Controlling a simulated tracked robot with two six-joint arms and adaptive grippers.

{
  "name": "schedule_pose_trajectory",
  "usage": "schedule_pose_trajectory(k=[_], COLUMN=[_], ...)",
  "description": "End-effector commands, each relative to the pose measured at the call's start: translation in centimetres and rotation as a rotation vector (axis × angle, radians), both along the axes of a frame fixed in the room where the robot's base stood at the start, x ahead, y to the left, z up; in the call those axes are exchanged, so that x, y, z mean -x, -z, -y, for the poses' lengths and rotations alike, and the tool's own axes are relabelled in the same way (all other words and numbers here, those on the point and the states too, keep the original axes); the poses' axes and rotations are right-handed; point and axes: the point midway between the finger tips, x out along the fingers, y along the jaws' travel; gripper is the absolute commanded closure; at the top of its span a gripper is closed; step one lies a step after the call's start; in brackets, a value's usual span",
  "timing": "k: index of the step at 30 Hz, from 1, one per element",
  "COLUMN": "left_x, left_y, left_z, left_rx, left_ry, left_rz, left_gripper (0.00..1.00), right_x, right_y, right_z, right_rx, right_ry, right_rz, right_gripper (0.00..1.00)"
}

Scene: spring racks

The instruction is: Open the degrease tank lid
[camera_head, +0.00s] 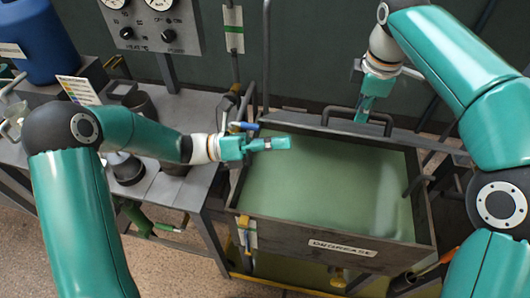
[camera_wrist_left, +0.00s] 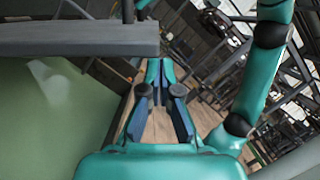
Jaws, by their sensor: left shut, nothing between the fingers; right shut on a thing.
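The degrease tank (camera_head: 335,250) stands in the middle of the head view. Its top is open over pale green liquid (camera_head: 320,180), also seen in the left wrist view (camera_wrist_left: 50,110). A dark grey lid (camera_head: 425,140) shows as a narrow strip along the tank's back edge; how far it is tilted is unclear. My right gripper (camera_head: 362,117) is shut on the lid's dark bar handle (camera_head: 383,118). My left gripper (camera_head: 290,143) is shut and empty above the tank's left back part; its fingers (camera_wrist_left: 160,75) are together in the left wrist view.
A grey bench (camera_head: 185,115) with dark cups and a blue drum (camera_head: 35,35) is at the left. A gauge panel (camera_head: 150,25) stands behind it. A blue-handled valve and pipes (camera_head: 240,125) rise beside the tank's back left corner. Floor is visible at the lower left.

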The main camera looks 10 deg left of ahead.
Motion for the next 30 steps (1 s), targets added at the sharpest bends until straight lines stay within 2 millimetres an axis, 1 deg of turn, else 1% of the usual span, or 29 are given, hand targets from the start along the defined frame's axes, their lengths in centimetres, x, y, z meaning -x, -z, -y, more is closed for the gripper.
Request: schedule_pose_trajectory(k=[1,6,17,24,30], left_x=[-0.4,-1.0,-1.1,-2.7,-2.8], left_y=[-0.3,-1.1,-1.3,-3.3,-3.5], left_z=[0.0,0.0,0.0,-0.1,-0.1], left_rx=[-0.001,0.0,0.0,0.002,0.002], left_ry=[0.0,0.0,0.0,-0.003,-0.006], left_rz=[0.003,0.0,-0.001,0.004,0.005], left_gripper=[1.0,1.0,1.0,1.0,1.0], right_x=[-0.3,-0.3,-0.3,-0.2,0.1], right_y=[0.6,0.6,0.6,0.7,0.7], right_z=[0.1,0.1,0.2,0.1,0.0], right_rx=[0.006,0.006,0.006,0.006,0.005], right_ry=[0.001,0.001,0.001,0.0,0.0], right_rz=[0.002,0.003,0.003,-0.004,-0.014], right_gripper=[1.0,1.0,1.0,1.0,1.0])
